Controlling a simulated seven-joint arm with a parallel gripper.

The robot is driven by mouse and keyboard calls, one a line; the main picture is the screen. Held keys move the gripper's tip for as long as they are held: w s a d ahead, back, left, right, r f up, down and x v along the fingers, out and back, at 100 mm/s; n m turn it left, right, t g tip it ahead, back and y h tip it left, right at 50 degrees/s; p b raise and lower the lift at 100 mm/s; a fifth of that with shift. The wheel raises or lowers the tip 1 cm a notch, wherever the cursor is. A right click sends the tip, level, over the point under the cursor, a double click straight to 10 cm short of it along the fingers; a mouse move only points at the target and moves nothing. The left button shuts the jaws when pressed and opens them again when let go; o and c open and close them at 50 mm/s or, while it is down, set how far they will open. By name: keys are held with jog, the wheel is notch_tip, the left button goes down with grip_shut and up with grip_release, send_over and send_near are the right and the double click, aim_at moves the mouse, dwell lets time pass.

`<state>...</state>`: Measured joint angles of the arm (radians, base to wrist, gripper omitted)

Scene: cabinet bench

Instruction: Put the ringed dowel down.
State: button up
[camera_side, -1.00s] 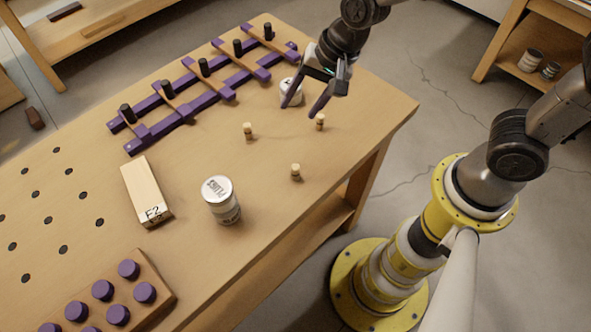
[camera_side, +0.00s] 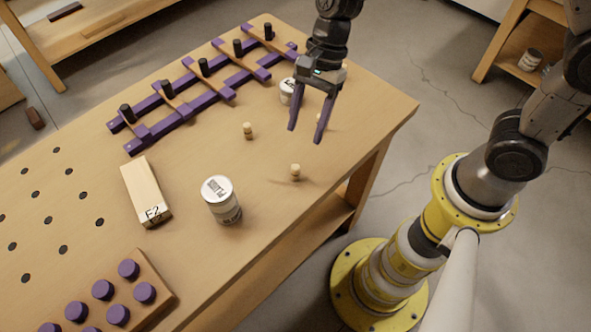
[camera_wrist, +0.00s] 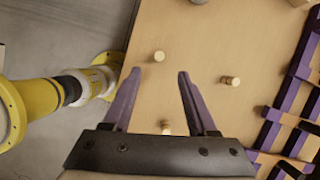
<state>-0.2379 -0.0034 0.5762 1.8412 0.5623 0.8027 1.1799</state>
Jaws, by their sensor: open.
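My gripper (camera_side: 305,136) is open and empty above the bench; its purple fingers also show in the wrist view (camera_wrist: 160,73). Several small wooden dowels stand upright on the bench. One dowel (camera_side: 247,130) is left of my gripper, with a faint dark band; it shows in the wrist view (camera_wrist: 230,81). Another dowel (camera_side: 295,172) is nearer the front edge, also in the wrist view (camera_wrist: 159,56). A third dowel (camera_wrist: 166,128) shows between the finger bases, mostly hidden behind a finger in the side view. I cannot tell surely which is the ringed one.
A purple rack with black pegs (camera_side: 190,90) lies along the far side. A small can (camera_side: 287,91) stands behind my gripper. A larger can (camera_side: 221,200), a wooden block (camera_side: 146,193) and a holder with purple pegs (camera_side: 112,292) are left. Bench is clear around the dowels.

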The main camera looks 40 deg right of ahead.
aim_at(296, 166)
jog(key=x, duration=1.1)
jog(key=shift+f, duration=0.25)
grip_shut()
